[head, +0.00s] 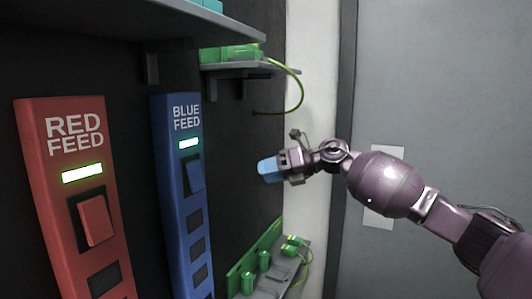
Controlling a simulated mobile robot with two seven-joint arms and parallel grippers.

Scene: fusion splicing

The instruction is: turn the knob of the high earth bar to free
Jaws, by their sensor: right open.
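A green bar (230,53) sits on the upper shelf at the back, with a green cable (300,88) looping down from its right end. The upper shelf's overhang cuts off its top, and I cannot make out its knob or the knob's setting. A lower green bar (252,262) with several green knob-like posts stands at the bottom. My right gripper (271,168) is open, with a light-blue tip pointing left, below the upper bar and above the lower one. It appears apart from both. My left gripper is not in view.
A red panel (62,128) marked RED FEED and a blue panel (172,150) marked BLUE FEED stand at the left, each with a lit green strip. A dark shelf (140,22) overhangs the top left. A grey door (450,90) is at the right.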

